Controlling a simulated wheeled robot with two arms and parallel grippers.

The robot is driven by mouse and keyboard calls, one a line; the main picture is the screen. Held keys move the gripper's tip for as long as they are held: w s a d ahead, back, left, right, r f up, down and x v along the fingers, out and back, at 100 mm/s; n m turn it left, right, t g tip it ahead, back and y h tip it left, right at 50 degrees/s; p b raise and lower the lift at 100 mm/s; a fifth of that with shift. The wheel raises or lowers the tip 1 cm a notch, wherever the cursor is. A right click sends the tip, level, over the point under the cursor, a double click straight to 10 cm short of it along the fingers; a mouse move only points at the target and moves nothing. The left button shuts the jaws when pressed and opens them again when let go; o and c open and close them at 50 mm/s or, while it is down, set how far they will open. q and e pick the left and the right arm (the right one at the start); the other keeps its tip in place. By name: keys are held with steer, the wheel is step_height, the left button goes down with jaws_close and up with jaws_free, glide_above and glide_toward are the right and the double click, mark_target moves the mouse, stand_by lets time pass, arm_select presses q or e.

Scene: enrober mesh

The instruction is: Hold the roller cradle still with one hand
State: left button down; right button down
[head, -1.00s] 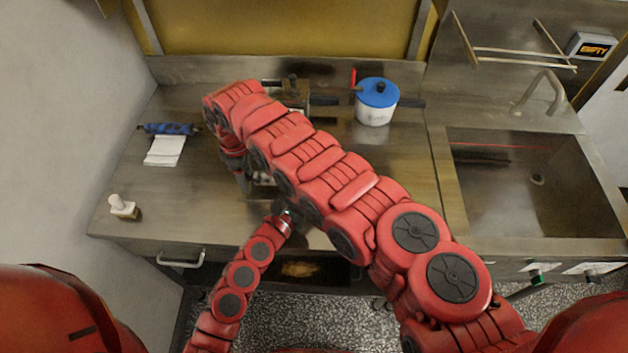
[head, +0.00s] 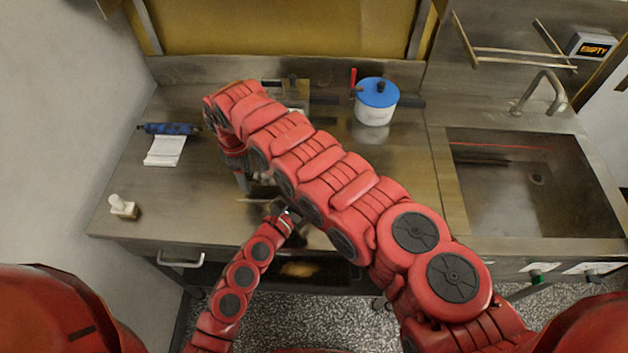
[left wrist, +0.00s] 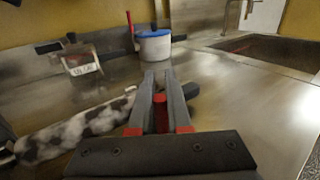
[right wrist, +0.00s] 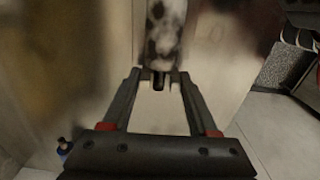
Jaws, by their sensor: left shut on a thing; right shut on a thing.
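A mottled black-and-white roller (left wrist: 85,122) with dark ends crosses the left wrist view behind my left fingers. My left gripper (left wrist: 160,85) is shut at the roller's right part, by its dark end (left wrist: 188,91). In the right wrist view the mottled roller (right wrist: 165,30) shows at the top, with a short dark stub between my right fingertips (right wrist: 160,80). My right gripper is shut on that end. In the head view my right gripper (head: 242,180) points down over the counter, and my right arm hides most of the work spot. I cannot pick out the roller cradle as a separate part.
A white pot with a blue lid (head: 375,103) stands at the back of the steel counter (head: 400,175). A blue roll (head: 168,128) and white cloth (head: 164,151) lie at the left, with a small white-topped item (head: 122,206) in front. A sink (head: 540,200) is at the right.

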arm_select(q)
steer(key=a, duration=1.3)
steer(key=shift+s+f, duration=0.15)
steer(key=shift+a, duration=0.1)
steer(key=c, duration=0.8)
jaws_free()
steer(key=shift+c, duration=0.2)
steer(key=shift+s, duration=0.1)
steer(key=v, duration=0.7)
steer(key=shift+s, duration=0.1)
steer(key=shift+s+a, duration=0.1)
steer(key=shift+s, duration=0.25)
